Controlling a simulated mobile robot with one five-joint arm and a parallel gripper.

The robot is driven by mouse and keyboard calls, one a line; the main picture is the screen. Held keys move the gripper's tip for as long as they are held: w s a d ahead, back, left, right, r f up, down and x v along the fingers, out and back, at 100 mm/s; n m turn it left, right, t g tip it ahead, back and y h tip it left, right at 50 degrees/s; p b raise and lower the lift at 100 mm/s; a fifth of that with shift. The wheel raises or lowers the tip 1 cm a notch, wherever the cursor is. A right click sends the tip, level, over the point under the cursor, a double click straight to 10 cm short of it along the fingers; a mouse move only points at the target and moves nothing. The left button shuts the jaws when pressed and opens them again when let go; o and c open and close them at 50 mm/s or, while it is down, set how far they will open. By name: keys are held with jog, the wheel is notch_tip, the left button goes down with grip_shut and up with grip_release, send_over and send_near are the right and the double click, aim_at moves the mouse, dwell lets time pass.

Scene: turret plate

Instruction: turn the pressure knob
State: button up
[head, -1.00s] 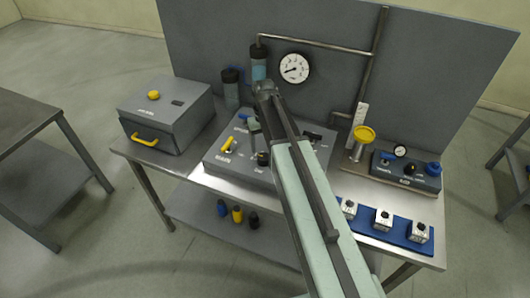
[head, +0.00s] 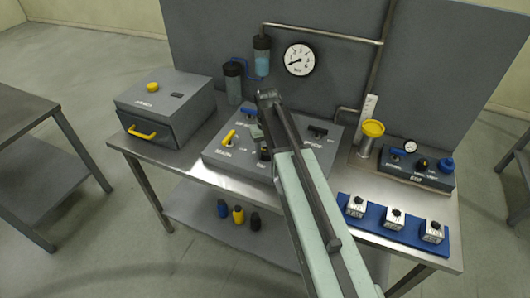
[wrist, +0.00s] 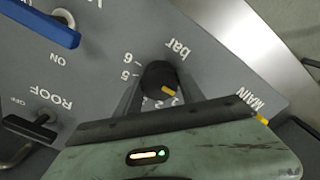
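The pressure knob (wrist: 157,80) is black with a yellow pointer mark, inside a printed "bar" scale in the wrist view. The mark points to the lower right, by the low figures; 5 and 6 show at upper left. My gripper (wrist: 158,88) reaches over the grey control panel (head: 220,162), with one grey finger on each side of the knob. I cannot tell whether the fingers touch it. In the head view my arm hides most of the gripper and part of the panel. The round white gauge (head: 299,59) is on the back board.
Near the knob are a blue lever (wrist: 40,22) and a black ROOF switch (wrist: 33,130). The panel also has a yellow lever (head: 228,137). A grey box (head: 170,100) stands left; a small gauge unit (head: 420,172) and blue tray (head: 375,228) stand right.

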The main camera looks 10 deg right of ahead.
jog(key=c, duration=0.5)
jog(key=shift+a, duration=0.1)
jog(key=shift+c, duration=0.3)
jog(key=shift+m, duration=0.5)
jog(key=m, duration=0.4)
jog(key=shift+m, duration=0.4)
jog(key=m, duration=0.5)
jog(key=shift+m, duration=0.4)
